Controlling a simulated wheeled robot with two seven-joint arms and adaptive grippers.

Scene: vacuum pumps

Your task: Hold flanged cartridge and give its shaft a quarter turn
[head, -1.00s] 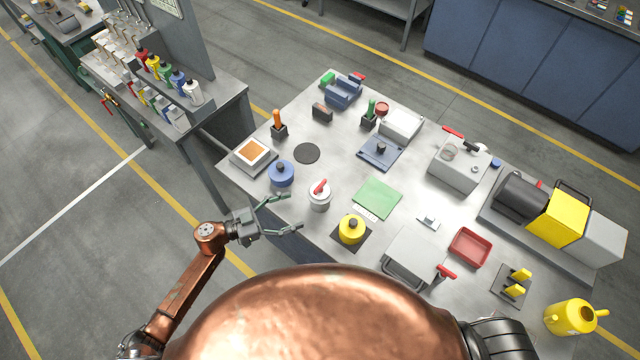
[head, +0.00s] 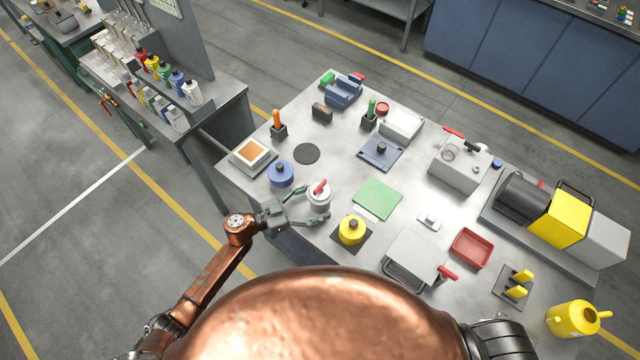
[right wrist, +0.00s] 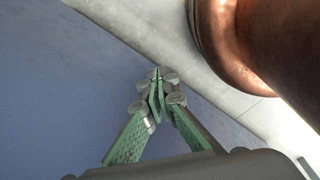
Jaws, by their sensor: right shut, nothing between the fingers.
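A pale grey round piece with a red bar on top (head: 319,196), apparently the flanged cartridge with its shaft, stands upright near the front left edge of the steel table. My left gripper (head: 318,204) is open, and its two fingers reach on either side of this piece from the left. I cannot tell whether the fingers touch it. My right gripper (right wrist: 157,76) is shut and empty in the right wrist view, with its green-padded fingers together. It is hidden in the head view.
On the steel table (head: 335,250), a blue round piece (head: 280,174) stands left of the cartridge and a yellow one (head: 351,230) to its lower right. A green mat (head: 377,198) lies to the right. A black disc (head: 306,153) lies behind.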

